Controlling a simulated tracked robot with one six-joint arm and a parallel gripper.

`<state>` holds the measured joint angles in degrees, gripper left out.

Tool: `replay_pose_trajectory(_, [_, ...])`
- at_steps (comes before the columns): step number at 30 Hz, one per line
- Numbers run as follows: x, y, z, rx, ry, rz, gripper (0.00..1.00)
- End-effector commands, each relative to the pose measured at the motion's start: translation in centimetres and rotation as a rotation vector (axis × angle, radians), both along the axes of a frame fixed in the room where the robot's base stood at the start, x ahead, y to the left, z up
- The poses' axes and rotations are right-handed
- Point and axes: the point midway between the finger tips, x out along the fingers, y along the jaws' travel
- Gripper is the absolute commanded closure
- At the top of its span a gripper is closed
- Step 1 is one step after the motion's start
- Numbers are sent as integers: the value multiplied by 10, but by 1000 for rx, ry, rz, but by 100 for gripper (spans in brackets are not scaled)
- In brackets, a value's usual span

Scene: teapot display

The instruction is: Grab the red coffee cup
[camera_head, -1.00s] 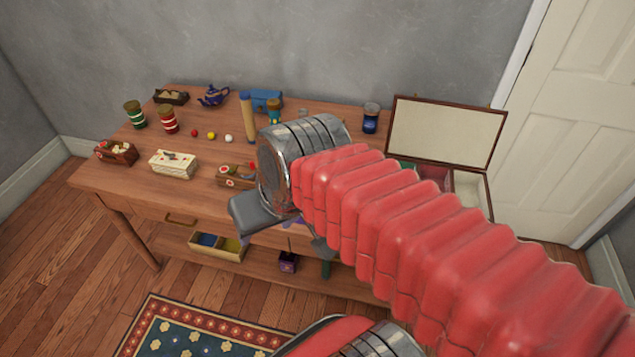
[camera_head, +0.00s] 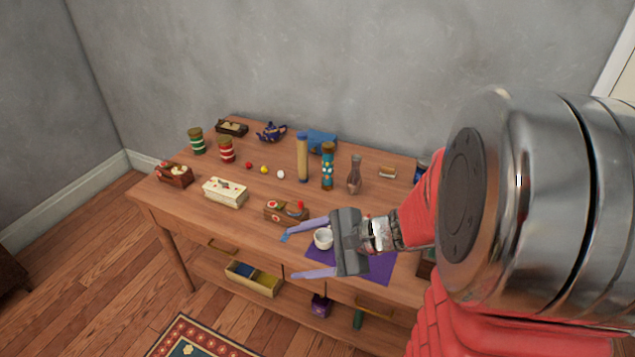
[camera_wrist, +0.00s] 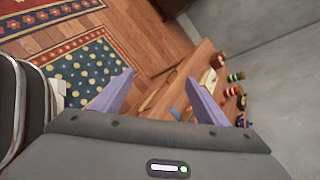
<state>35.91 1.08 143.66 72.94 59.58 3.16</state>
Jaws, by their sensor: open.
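A red cup with white bands and a dark lid (camera_head: 227,150) stands upright at the back left of the table, beside a similar green cup (camera_head: 197,141). In the wrist view the red cup (camera_wrist: 231,91) is small, just right of the right finger. My gripper (camera_head: 290,257) is open and empty, with its two purple fingers spread and pointing left over the table's front edge. It is well to the right and front of the red cup and apart from it. A white cup (camera_head: 323,238) shows between the gripper's palm and fingers.
A cream box (camera_head: 225,192), a brown box (camera_head: 286,211) and small balls (camera_head: 264,170) lie between the gripper and the red cup. A blue teapot (camera_head: 271,132), tall tubes (camera_head: 303,158) and a vase (camera_head: 354,175) stand behind. A purple mat (camera_head: 381,268) lies under the gripper.

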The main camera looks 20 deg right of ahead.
Motion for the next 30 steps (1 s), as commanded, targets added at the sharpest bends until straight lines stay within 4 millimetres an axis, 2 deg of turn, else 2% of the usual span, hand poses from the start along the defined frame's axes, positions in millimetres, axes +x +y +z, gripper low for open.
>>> replay_pose_trajectory(6, [26, -65, -25, 236, 41, -348, 32])
replay_pose_trajectory(10, [33, -112, -44, 364, 52, -563, 32])
replay_pose_trajectory(15, [28, -179, -76, 515, 59, -852, 32])
replay_pose_trajectory(19, [16, -223, -100, 601, 58, -1038, 32])
replay_pose_trajectory(21, [9, -239, -109, 632, 57, -1109, 32])
replay_pose_trajectory(24, [3, -251, -117, 654, 55, -1167, 32])
replay_pose_trajectory(30, [2, -255, -119, 660, 53, -1183, 32])
